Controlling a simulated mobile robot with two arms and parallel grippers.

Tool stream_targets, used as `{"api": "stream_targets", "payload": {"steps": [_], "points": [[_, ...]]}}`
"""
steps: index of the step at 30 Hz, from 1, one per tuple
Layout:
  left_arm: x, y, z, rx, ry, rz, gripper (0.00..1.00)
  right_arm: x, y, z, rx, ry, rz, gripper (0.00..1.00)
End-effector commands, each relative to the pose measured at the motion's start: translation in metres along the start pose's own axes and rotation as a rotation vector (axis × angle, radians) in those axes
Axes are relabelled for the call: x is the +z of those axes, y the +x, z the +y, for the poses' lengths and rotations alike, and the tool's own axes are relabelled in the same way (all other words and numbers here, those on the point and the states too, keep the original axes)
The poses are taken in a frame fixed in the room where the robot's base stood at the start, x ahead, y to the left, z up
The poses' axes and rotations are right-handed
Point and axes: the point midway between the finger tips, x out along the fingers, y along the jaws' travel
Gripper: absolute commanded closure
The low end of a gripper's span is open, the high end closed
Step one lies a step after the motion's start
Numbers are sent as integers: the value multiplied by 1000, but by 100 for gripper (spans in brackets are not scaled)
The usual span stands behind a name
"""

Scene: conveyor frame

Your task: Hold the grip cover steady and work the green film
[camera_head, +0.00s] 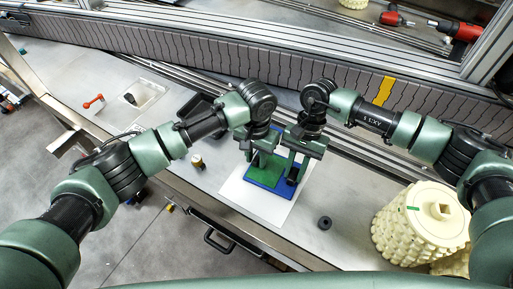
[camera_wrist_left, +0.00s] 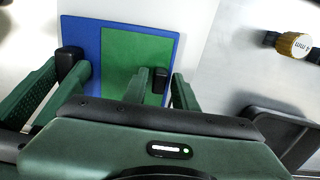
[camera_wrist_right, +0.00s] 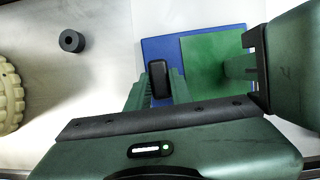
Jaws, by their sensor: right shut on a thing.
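A blue board (camera_head: 259,185) lies on a white sheet, with the green film (camera_head: 265,168) flat over part of it. It also shows in the left wrist view (camera_wrist_left: 122,50) and the right wrist view (camera_wrist_right: 210,62). A black block, seemingly the grip cover (camera_wrist_right: 158,78), stands on the bare blue strip beside the film. My right gripper (camera_head: 295,164) is shut on this block. My left gripper (camera_head: 257,156) is over the film with its fingers apart. A small dark piece (camera_wrist_left: 160,79) shows between those fingers; I cannot tell what it is or whether the fingertips touch the film.
A black ring (camera_head: 324,222) lies on the table right of the sheet (camera_head: 240,196). A large cream knobbed roller (camera_head: 420,222) stands at the right. A yellow-and-black knob (camera_head: 197,161) sits left of the sheet. The conveyor (camera_head: 215,62) runs behind. My grippers are close together.

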Motion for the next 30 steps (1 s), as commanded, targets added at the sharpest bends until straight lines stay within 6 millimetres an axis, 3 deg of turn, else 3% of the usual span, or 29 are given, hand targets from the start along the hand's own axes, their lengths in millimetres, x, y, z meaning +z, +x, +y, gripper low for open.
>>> {"api": "stream_targets", "payload": {"steps": [1, 3, 30], "points": [[-1, -3, 0, 1, 1, 3, 88, 0, -1, 0, -1, -1, 0, 100], [-1, -3, 0, 1, 1, 3, 100, 0, 0, 0, -1, -1, 0, 100], [-1, -24, 0, 1, 1, 3, 100, 0, 0, 0, -1, 0, 0, 100]]}}
